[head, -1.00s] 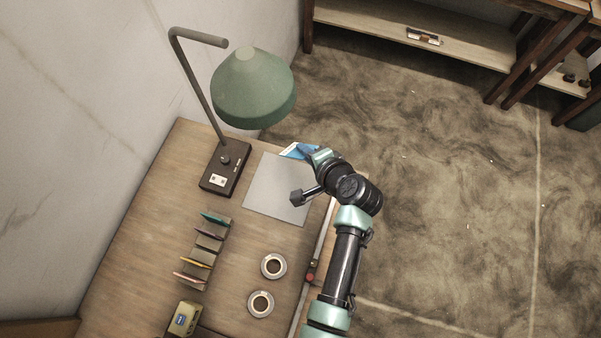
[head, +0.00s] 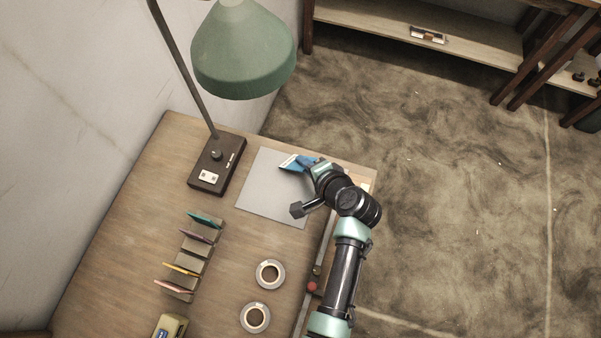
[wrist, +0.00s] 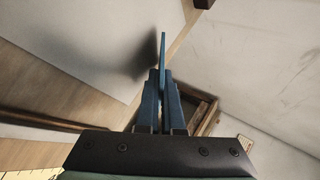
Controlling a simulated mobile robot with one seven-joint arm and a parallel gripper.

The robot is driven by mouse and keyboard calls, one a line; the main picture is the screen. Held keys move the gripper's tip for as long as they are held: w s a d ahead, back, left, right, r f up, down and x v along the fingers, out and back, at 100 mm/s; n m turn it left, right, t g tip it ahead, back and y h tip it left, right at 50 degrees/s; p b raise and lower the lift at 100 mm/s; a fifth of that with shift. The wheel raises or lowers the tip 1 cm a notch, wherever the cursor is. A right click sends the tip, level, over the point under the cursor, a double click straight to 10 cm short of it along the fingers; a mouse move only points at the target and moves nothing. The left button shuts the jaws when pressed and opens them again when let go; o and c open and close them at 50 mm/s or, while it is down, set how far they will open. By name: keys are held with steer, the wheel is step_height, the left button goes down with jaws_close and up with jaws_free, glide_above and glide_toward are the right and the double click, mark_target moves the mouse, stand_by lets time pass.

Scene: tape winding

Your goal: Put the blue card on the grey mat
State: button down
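The blue card (head: 290,162) shows in the head view over the upper right part of the grey mat (head: 258,203). My gripper (head: 307,163) is shut on the card. In the wrist view the card (wrist: 162,52) stands edge-on between the two fingers (wrist: 161,95), with its shadow on the pale mat (wrist: 85,45) to the left. The card appears held above the mat, tilted; whether its edge touches the mat I cannot tell.
A green desk lamp (head: 243,50) stands on a dark base (head: 217,165) left of the mat. A rack with several cards (head: 190,257) and two coffee cups (head: 270,273) (head: 255,318) are on the desk below the mat. The desk's right edge is close to my arm.

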steer(key=shift+r, duration=0.1)
steer(key=c, duration=1.2)
jaws_free()
steer(key=p+v, duration=0.5)
steer(key=v, duration=0.1)
steer(key=shift+s+d+r+p, duration=0.15)
steer(key=shift+s+r+p, duration=0.05)
steer(key=shift+r+p, duration=0.2)
steer(key=shift+s+d+r+p, duration=0.25)
steer(key=shift+s+p, duration=0.05)
steer(key=shift+s, duration=0.2)
steer(key=r+p, duration=0.2)
steer(key=s+r+p, duration=0.1)
steer(key=r+p, duration=0.2)
steer(key=s+d+r+p, duration=0.1)
steer(key=r+p, duration=0.2)
steer(key=shift+d, duration=0.1)
